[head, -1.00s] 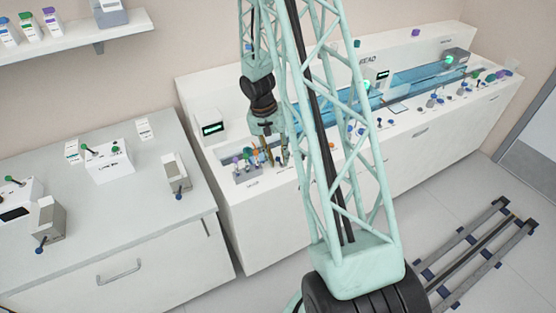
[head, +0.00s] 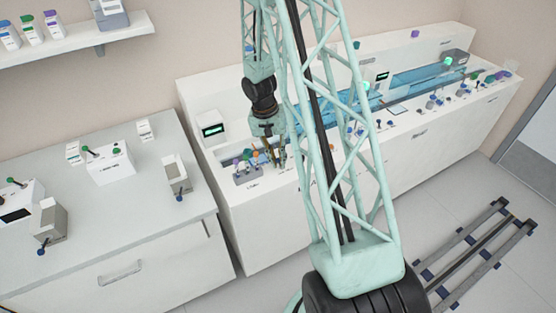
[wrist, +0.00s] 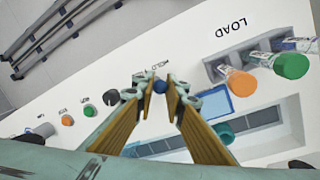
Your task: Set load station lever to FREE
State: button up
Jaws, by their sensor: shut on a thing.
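The lever's shaft and base are mostly hidden by the fingertips. In the head view my gripper (head: 275,160) is low over the front left of the long white bench (head: 240,215), and the lever cannot be made out there.
In the wrist view a rack with orange-capped (wrist: 238,82) and green-capped (wrist: 291,65) tubes stands right of the gripper, near the LOAD label. A black knob (wrist: 110,97) and small coloured buttons lie left. A separate grey-topped counter (head: 130,210) carries several lever boxes.

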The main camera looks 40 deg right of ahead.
jog(key=shift+d+r+y+p, duration=0.35)
jog(key=shift+y+p, duration=0.45)
jog(key=shift+p, duration=2.85)
jog(key=shift+s+d+f+t+y+p, duration=0.15)
jog(key=shift+d+t+y+p, duration=0.35)
jog(key=shift+p, duration=0.55)
jog(key=shift+d+f+y+b, duration=0.1)
jog(key=shift+d+y+b, duration=0.15)
jog(key=shift+y+b, duration=0.5)
jog(key=shift+s+d+y, duration=0.1)
jog(key=shift+y, duration=0.25)
jog(key=b, duration=0.1)
jog(key=y+b, duration=0.1)
jog(key=shift+s+d+f+t+b, duration=0.1)
jog(key=shift+d+f+t+b, duration=0.05)
jog(key=shift+d+t+b, duration=0.2)
jog(key=shift+s+d+n+y+b, duration=0.1)
jog(key=shift+d+n+y+b, duration=0.05)
jog(key=shift+y+b, duration=0.4)
jog(key=shift+d+n+y+b, duration=0.1)
jog(key=shift+n+y+b, duration=0.05)
jog(key=shift+y+b, duration=0.35)
jog(key=shift+t+y, duration=0.25)
